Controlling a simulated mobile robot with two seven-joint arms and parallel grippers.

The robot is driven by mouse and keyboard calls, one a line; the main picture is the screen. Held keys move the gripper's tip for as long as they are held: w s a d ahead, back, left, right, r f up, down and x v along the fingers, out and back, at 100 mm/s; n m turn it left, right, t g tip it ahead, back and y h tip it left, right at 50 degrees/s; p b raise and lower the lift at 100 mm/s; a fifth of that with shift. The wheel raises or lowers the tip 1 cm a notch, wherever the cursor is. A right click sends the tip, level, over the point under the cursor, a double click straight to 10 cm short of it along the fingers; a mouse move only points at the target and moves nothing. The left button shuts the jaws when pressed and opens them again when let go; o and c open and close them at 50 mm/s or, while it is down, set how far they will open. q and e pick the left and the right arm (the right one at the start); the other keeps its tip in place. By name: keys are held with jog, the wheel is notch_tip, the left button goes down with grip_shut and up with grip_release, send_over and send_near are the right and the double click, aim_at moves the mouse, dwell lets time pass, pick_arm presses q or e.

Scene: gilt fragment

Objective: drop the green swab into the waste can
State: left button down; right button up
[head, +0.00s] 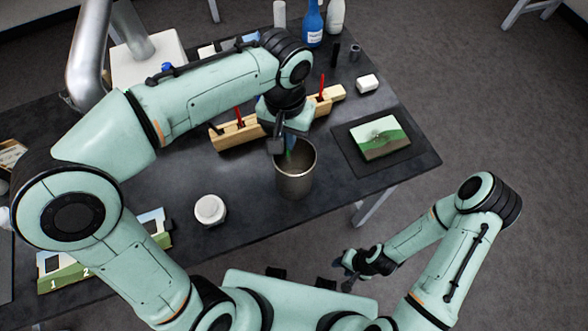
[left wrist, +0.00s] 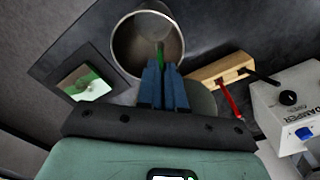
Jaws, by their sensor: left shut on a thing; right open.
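The waste can (head: 296,181) is a grey metal cylinder with an open top, standing on the dark table. My left gripper (head: 282,143) is at the can's far rim, shut on the green swab (head: 289,153). In the left wrist view the blue-grey fingers (left wrist: 161,68) point at the mouth of the waste can (left wrist: 118,45), and the green swab (left wrist: 160,52) sticks out from their tips over the opening. Whether the swab touches the can is unclear. My right gripper (head: 347,272) is open and empty, off the table's near side.
A wooden rack (head: 229,136) with red-handled tools is just behind the can. A small landscape painting (head: 380,137) lies on a dark mat to the right. A white round jar (head: 210,210) stands front left. Bottles (head: 313,25) stand at the back.

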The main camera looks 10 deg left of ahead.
pick_arm(q)
jog(key=c, duration=1.2)
grip_release()
jog(key=shift+r, duration=0.1)
notch_tip(320, 180, up, 13)
jog(key=p, duration=0.2)
jog(key=shift+r+p, duration=0.15)
jog(key=shift+p, duration=0.25)
pick_arm(e)
jog(key=shift+t, duration=0.3)
jog(key=w+r, duration=0.3)
jog(key=shift+w+r, duration=0.35)
jog(key=shift+r, duration=0.05)
pick_arm(q)
jog(key=shift+s, duration=0.1)
pick_arm(e)
jog(key=shift+s, duration=0.15)
